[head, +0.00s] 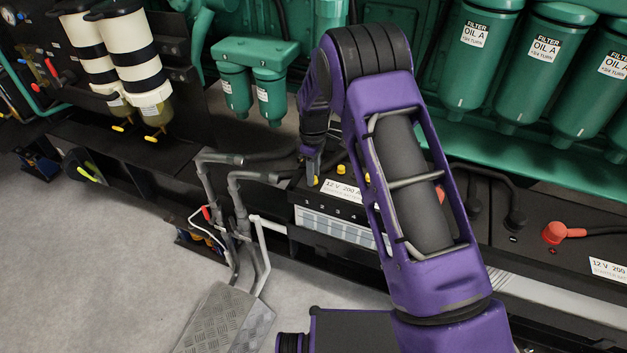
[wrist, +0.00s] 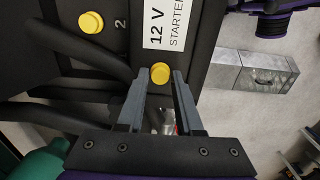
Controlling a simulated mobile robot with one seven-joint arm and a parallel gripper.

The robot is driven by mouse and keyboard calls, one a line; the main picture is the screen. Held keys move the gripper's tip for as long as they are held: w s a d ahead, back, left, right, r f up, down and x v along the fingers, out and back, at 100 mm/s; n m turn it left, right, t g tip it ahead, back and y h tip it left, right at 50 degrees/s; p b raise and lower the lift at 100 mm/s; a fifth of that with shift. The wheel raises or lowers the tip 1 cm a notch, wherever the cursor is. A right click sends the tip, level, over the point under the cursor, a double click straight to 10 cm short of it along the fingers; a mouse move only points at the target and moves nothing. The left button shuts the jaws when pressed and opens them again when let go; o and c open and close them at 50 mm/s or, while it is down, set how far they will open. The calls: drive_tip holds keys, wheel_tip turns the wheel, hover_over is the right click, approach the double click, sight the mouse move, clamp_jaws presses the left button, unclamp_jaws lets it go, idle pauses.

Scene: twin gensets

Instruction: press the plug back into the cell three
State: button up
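A dark battery (head: 300,197) bears a white 12 V label, also seen in the wrist view (wrist: 168,28), and yellow round plugs on top. My gripper (head: 313,178) points down at the battery's left end. In the wrist view my gripper (wrist: 162,75) has its two fingers apart, with one yellow plug (wrist: 160,73) between the tips. That plug also shows in the head view (head: 315,181). I cannot tell whether the fingers touch it, how high it sits, or its number. A second yellow plug (wrist: 91,22) sits by a printed 2. My arm hides part of the battery's right side.
Grey pipes (head: 240,185) stand left of the battery, and dark cables (wrist: 80,60) run close beside my fingers. Green oil filters (head: 480,60) hang behind on the right. Another battery with a red terminal cap (head: 555,232) stands at right. The grey floor (head: 80,270) is open at left.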

clamp_jaws()
drive_tip(key=shift+r, duration=0.15)
drive_tip(key=shift+r+p, duration=1.1)
drive_tip(key=shift+r, duration=0.8)
